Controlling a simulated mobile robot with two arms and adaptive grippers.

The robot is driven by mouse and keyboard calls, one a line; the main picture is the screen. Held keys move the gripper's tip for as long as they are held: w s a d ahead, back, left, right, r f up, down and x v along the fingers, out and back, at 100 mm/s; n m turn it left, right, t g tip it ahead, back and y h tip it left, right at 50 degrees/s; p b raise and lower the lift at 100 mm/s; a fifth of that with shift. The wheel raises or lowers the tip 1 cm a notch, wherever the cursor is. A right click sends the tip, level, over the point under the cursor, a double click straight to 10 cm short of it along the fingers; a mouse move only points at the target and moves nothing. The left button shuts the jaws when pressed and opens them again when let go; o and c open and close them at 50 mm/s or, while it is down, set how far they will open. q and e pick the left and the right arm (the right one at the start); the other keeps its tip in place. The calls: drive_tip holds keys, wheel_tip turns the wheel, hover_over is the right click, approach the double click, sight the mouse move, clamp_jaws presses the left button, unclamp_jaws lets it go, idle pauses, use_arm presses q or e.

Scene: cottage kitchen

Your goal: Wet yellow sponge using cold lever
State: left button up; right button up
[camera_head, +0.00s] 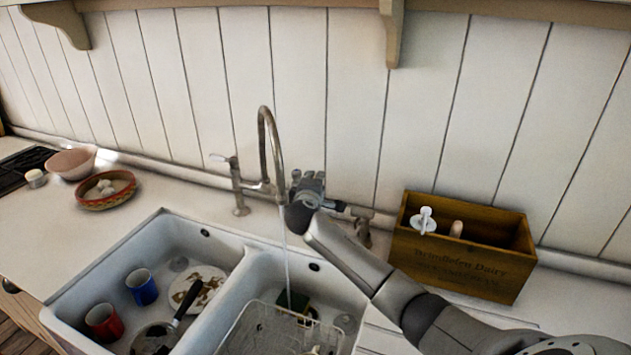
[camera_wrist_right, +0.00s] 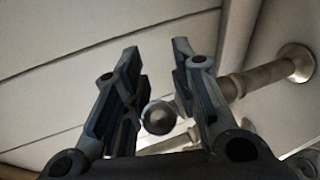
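The tap (camera_head: 263,135) has a tall curved spout, and a thin stream of water (camera_head: 286,262) runs from it into the right basin. The left lever (camera_head: 222,159) sticks out from the left tap post. My right gripper (camera_head: 304,188) is at the tap's right side and hides much of the right lever. In the right wrist view my right gripper (camera_wrist_right: 156,50) has its fingers apart, with a round lever knob (camera_wrist_right: 158,117) seen between them. A dark green block with a yellowish edge (camera_head: 294,301), perhaps the sponge, lies under the stream. My left gripper is out of view.
A wire rack (camera_head: 262,330) is in the right basin. The left basin holds a red mug (camera_head: 104,322), a blue mug (camera_head: 142,287), a dirty plate (camera_head: 196,284) and a pan. A wooden crate (camera_head: 460,258) stands right of the tap. Bowls sit on the left counter.

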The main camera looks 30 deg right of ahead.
drive_tip(key=shift+o, duration=0.3)
drive_tip(key=shift+r, duration=0.2)
drive_tip(key=s+a, duration=0.8)
drive_tip(key=s, duration=0.2)
drive_tip(key=shift+a, duration=0.3)
drive_tip(key=shift+r, duration=0.1)
drive_tip(key=shift+c, duration=0.3)
